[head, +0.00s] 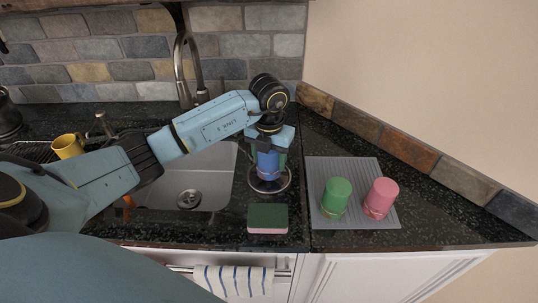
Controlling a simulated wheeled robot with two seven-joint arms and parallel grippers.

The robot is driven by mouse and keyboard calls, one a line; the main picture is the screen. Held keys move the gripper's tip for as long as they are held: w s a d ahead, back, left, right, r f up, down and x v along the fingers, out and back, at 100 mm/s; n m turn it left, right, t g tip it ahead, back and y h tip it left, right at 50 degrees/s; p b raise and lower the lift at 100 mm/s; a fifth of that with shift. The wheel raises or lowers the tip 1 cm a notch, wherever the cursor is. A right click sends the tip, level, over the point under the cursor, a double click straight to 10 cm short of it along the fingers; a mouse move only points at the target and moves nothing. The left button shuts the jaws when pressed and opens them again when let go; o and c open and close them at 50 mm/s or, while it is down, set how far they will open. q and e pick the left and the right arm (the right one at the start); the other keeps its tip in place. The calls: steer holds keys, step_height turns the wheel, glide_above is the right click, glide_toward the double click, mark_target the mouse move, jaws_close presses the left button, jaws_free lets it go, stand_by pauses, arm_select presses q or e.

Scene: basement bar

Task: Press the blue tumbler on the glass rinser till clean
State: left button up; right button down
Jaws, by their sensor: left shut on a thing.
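My left gripper (268,147) is shut on the blue tumbler (268,165), with its fingers at the tumbler's sides, pointing down. The tumbler is over the round glass rinser (284,184), whose dark ring shows around its base. The tumbler looks roughly upright. I cannot tell from this view whether its rim touches the rinser or how far it is pressed down. Any dirt on it is too small to see. My right gripper is out of view.
A green tumbler (337,194) and a pink tumbler (380,196) stand on a grey ribbed mat (352,168) at right. A sponge (267,218) lies in front of the rinser. The sink (211,180), faucet (181,62) and yellow mug (68,146) are left. A striped towel (234,281) hangs in front.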

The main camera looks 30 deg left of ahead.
arm_select(q)
steer(key=shift+f+b, duration=0.35)
steer(key=shift+f, duration=0.45)
stand_by(2.4)
steer(key=shift+r+p, duration=2.75)
steer(key=shift+r, duration=0.95)
steer(key=shift+f, duration=0.1)
